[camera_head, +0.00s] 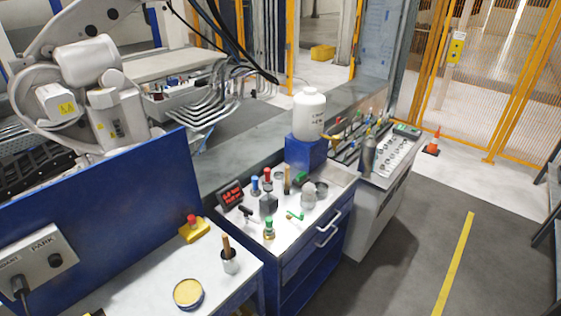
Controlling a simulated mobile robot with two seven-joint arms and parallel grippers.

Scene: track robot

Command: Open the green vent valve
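Several green-marked parts show on the white top of a blue cabinet (285,272). A green-topped fitting with a brass-coloured base (269,230) stands upright near the front edge. A small part with a green lever (295,216) lies or sits to its right. A green piece (300,178) is further back, near the blue block. I cannot tell for sure which of these is the green vent valve, or whether it is open or closed. Neither of my grippers is in view.
A white bottle (309,113) stands on a blue block (305,152) behind. The nearer bench holds a yellow box with a red button (193,229), a brush pot (229,262) and a round tin (188,293). A blue panel (90,215) stands left.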

